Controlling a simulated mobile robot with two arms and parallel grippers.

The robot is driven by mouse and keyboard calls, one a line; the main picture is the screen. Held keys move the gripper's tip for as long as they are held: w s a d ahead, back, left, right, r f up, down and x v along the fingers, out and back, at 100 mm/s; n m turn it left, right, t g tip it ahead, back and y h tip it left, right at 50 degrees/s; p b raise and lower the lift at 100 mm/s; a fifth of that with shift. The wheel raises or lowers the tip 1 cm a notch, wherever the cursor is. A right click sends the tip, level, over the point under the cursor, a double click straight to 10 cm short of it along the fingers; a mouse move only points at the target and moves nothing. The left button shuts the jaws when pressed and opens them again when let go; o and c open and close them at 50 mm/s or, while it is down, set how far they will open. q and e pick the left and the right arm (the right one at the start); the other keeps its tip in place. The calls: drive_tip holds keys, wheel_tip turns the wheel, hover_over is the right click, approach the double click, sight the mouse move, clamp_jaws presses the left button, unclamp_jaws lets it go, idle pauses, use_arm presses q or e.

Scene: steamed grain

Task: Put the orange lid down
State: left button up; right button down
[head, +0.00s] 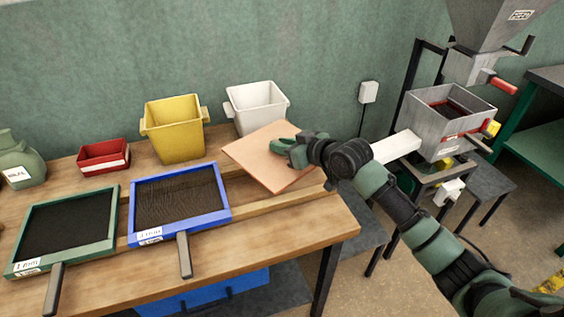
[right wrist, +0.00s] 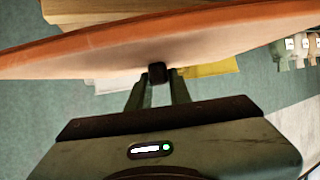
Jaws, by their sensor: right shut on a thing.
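The orange lid (head: 266,166) is a flat, square, pale orange board. My right gripper (head: 296,148) is shut on it near its right side and holds it tilted at the right end of the wooden table. Whether the lid touches the table is hard to tell. In the right wrist view the lid (right wrist: 150,45) spans the top of the picture, and the fingers (right wrist: 157,73) are closed on a small dark knob on its face. My left gripper is not in view.
A white bin (head: 256,104) and a yellow bin (head: 174,130) stand behind the lid. A blue-framed sieve (head: 222,212), a green-framed sieve (head: 112,212) and a red box (head: 104,156) are to the left. A grey hopper machine (head: 428,128) stands at right. The table's front right corner (head: 330,226) is clear.

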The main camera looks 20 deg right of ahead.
wheel_tip(320, 180, up, 11)
drive_tip(key=s+a+r+m+h, duration=0.1)
drive_tip(key=s+m+h, duration=0.1)
drive_tip(key=s, duration=0.6)
drive_tip(key=s+r+m+t+h, duration=0.1)
drive_tip(key=s+r+m+h, duration=0.1)
drive_tip(key=s, duration=0.6)
drive_tip(key=shift+s+a+m+h, duration=0.3)
drive_tip(key=shift+a+m+h, duration=0.1)
drive_tip(key=shift+h, duration=0.4)
drive_tip(key=shift+d, duration=0.1)
